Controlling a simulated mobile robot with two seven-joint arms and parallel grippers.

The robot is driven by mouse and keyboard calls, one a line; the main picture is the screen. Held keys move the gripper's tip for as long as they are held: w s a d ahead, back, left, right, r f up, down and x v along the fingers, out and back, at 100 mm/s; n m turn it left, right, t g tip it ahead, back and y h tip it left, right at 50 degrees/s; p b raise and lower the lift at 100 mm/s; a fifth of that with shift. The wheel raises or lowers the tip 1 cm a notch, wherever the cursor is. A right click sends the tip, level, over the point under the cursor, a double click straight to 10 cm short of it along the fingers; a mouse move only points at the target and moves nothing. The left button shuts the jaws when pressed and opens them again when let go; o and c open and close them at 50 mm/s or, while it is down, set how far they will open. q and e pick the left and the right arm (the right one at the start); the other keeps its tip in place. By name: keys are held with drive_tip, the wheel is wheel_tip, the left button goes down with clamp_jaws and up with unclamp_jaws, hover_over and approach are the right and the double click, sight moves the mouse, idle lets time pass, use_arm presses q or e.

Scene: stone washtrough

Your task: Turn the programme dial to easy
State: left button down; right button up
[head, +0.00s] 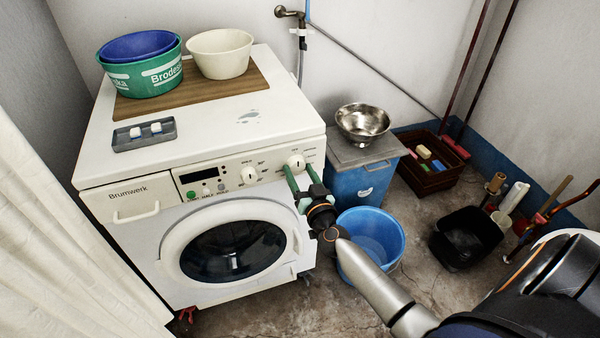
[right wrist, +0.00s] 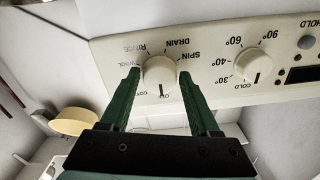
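The programme dial (head: 295,162) is a round cream knob at the right end of the washing machine's front panel. In the right wrist view, which is upside down, the dial (right wrist: 160,75) has a dark mark at the picture's lower side. Labels such as RINSE, DRAIN and SPIN ring it; I cannot read an easy label. My right gripper (head: 299,174) is open at the panel. In the wrist view its green fingers (right wrist: 158,76) stand either side of the dial, with small gaps visible; contact is not evident. My left gripper is out of view.
A temperature dial (right wrist: 254,66) sits beside the programme dial. The washing machine (head: 140,190) has a round door (head: 232,250). A blue bucket (head: 372,238) and a blue cabinet (head: 362,178) with a steel bowl (head: 363,121) stand to its right. A curtain (head: 50,230) hangs at left.

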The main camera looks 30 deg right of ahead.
clamp_jaws()
drive_tip(key=shift+m, duration=0.5)
drive_tip(key=m, duration=0.7)
drive_tip(key=shift+a, duration=0.1)
drive_tip(key=m, duration=0.4)
drive_tip(key=shift+r, duration=0.1)
drive_tip(key=shift+r+m, duration=0.1)
drive_tip(key=shift+m, duration=1.8)
